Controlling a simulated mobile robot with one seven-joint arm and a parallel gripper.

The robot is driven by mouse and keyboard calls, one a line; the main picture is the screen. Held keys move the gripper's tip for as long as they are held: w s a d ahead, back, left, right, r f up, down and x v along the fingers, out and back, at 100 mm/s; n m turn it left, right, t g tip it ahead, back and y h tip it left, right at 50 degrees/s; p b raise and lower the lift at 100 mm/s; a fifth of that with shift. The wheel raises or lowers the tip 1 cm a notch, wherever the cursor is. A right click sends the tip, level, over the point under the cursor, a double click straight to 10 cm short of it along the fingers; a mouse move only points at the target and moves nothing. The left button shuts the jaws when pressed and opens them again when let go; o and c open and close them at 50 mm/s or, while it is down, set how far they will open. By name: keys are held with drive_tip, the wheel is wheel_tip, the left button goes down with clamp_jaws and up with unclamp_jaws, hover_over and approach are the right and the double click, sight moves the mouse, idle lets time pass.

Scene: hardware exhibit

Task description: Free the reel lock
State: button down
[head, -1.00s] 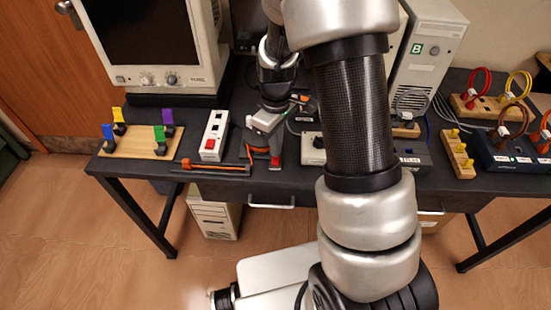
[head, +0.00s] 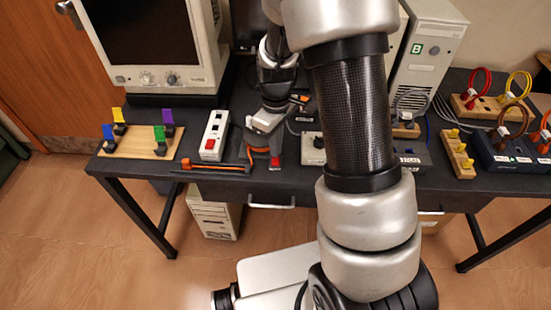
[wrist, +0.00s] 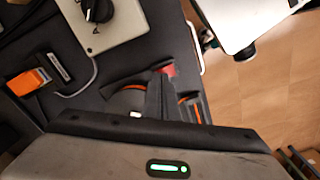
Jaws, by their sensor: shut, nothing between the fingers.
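The reel (head: 257,160), dark with an orange cable, sits at the front edge of the dark table, mostly under my gripper. A red tab (head: 275,162) shows at its right side; it also shows in the wrist view (wrist: 169,70). In the wrist view, orange cable (wrist: 128,89) curves beside the dark fingers. My gripper (head: 258,146) is shut and points down over the reel, with nothing between its fingers. It hides part of the reel, and I cannot tell whether it touches the reel or the red tab.
A white power strip with a red switch (head: 214,134) stands left of the reel. A dark strip with orange parts (head: 214,167) lies along the front edge. A knob box (head: 313,148) is to the right. An orange-ended part (wrist: 28,82) lies nearby.

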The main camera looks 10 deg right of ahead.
drive_tip(key=shift+f+b, duration=0.6)
drive_tip(key=shift+f, duration=0.2)
idle(0.5)
drive_tip(key=shift+r, duration=0.2)
wheel_tip(320, 180, up, 7)
drive_tip(key=p, duration=0.5)
drive_tip(key=shift+f, duration=0.15)
idle(0.4)
drive_tip(key=s+r+m+t+p, duration=0.25)
drive_tip(key=s+r, duration=0.25)
drive_tip(key=r, duration=0.8)
drive_tip(key=s+r+m+t+p, duration=0.1)
drive_tip(key=s+r+m+p, duration=0.3)
drive_tip(key=r, duration=0.9)
drive_tip(key=s+r+m+t+p, duration=0.2)
drive_tip(key=s+r, duration=0.5)
drive_tip(key=s, duration=0.2)
drive_tip(key=shift+s, duration=0.2)
